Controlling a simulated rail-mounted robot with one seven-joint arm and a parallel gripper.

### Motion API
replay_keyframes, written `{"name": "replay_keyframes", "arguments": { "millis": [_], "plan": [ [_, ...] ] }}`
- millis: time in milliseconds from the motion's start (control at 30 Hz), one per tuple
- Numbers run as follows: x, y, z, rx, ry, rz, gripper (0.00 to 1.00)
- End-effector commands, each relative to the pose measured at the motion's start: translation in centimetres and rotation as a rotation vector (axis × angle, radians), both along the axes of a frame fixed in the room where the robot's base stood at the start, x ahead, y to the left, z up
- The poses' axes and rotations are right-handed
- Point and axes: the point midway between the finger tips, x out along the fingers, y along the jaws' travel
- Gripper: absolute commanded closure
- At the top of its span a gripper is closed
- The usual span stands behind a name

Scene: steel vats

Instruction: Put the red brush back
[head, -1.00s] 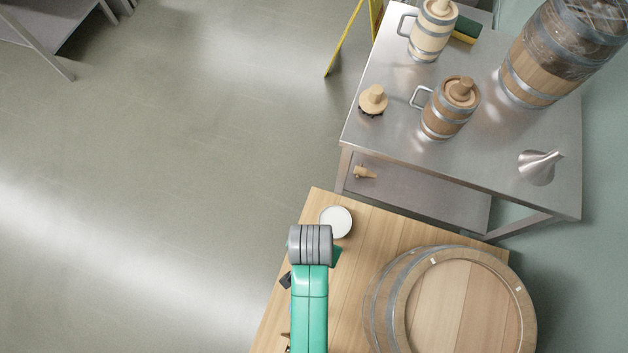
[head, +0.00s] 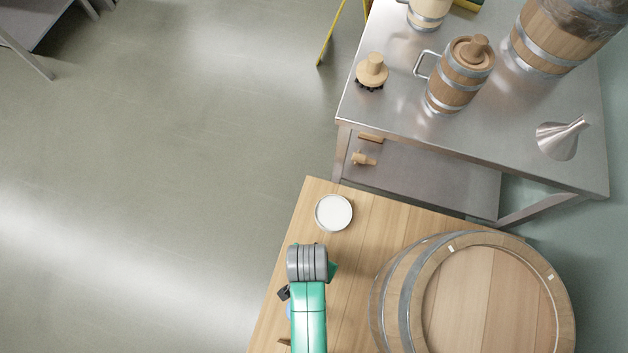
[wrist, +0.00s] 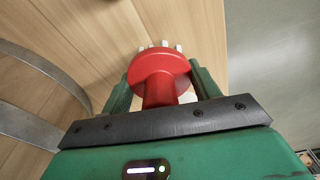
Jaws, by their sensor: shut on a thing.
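The red brush (wrist: 160,72) is in the wrist view, a round red head with a short red handle. Pale bristles show along its far edge, over wooden boards. My gripper (wrist: 161,88) has its two green fingers on either side of the brush, shut on it. In the head view the brush is hidden, and my green and grey arm reaches over the wooden table (head: 345,205).
A white round dish (head: 334,212) and a large barrel (head: 465,300) stand on the wooden table. Beyond is a steel table (head: 400,110) with a wooden brush (head: 372,70), a wooden tankard (head: 461,75) and a metal funnel (head: 560,138).

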Motion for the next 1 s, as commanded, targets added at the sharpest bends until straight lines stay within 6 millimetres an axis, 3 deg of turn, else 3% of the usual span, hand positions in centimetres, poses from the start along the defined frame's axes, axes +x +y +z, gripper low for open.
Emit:
{"name": "replay_keyframes", "arguments": {
  "millis": [233, 567, 600, 700, 1000],
  "plan": [
    [0.0, 0.0, -3.7, 0.000, 0.001, 0.000, 0.64],
    [0.0, 0.0, -3.9, 0.000, 0.000, 0.000, 0.64],
    [0.0, 0.0, -3.9, 0.000, 0.000, 0.000, 0.35],
    [0.0, 0.0, -3.9, 0.000, 0.000, 0.000, 0.17],
    [0.0, 0.0, -3.8, 0.000, 0.000, 0.000, 0.17]
  ]
}}
